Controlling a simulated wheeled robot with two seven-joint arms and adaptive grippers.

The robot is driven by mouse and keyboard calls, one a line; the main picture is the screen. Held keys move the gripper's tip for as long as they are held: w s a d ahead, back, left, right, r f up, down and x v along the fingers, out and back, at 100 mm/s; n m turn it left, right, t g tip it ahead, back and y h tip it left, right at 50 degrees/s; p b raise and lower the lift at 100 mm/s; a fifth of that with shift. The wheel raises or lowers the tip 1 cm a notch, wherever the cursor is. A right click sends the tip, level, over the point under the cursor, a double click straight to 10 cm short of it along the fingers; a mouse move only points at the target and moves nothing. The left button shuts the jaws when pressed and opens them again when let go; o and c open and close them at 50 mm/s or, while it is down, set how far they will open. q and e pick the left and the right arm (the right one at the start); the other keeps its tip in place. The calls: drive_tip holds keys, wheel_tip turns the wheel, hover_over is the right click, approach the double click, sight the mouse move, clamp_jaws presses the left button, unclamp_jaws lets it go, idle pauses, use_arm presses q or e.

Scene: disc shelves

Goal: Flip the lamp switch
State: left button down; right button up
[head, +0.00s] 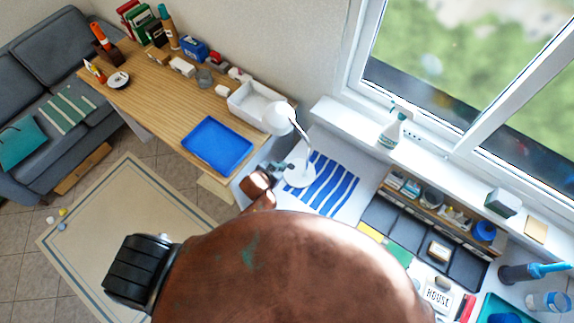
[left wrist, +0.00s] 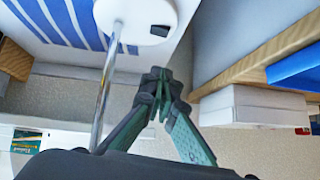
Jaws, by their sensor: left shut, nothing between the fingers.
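The white desk lamp (head: 299,174) stands on the blue-and-white striped cloth, with its round head (head: 278,118) up and to the left of the base on a curved stem. The shiny lamp pole (left wrist: 106,85) runs down left of the fingers. My left gripper (left wrist: 158,73) is shut and empty, its tips apart from the switch in the picture. In the head view my left gripper (head: 279,166) is beside the lamp base, on its left. My right gripper is out of sight.
A blue tray (head: 217,146) and a white bin (head: 262,104) are on the wooden desk left of the lamp. A spray bottle (head: 392,129) stands on the windowsill behind. An organizer (head: 421,201) lies right of the striped cloth (head: 333,186).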

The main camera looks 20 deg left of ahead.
sight(290, 163)
use_arm(q)
drive_tip(key=x, duration=0.7)
drive_tip(key=f, duration=0.3)
drive_tip(key=shift+w+a+f, duration=0.15)
drive_tip(key=shift+w+f, duration=0.1)
drive_tip(key=shift+w, duration=0.05)
drive_tip(key=shift+f, duration=0.5)
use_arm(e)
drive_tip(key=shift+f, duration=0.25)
use_arm(q)
drive_tip(key=shift+a, duration=0.15)
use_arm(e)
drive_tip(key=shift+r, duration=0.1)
